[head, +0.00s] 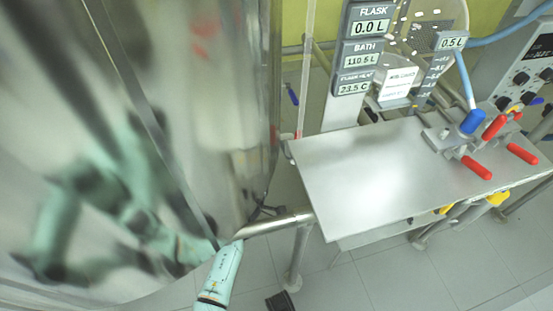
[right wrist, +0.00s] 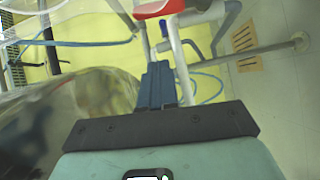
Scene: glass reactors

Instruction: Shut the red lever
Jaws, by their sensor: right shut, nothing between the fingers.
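Several red levers show in the head view on the right part of the metal table: one upright by the blue handle (head: 495,127), one at the front (head: 476,167) and one at the right (head: 522,153). I cannot tell which is the task's lever. My right gripper (right wrist: 158,78) is shut and empty, apart from the red part. My left gripper is not in view.
A large shiny metal vessel (head: 215,90) fills the left of the head view and mirrors an arm. The metal table (head: 370,170) is bare in its middle. A display column (head: 362,52), blue hose (head: 464,78) and control box (head: 515,70) stand behind.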

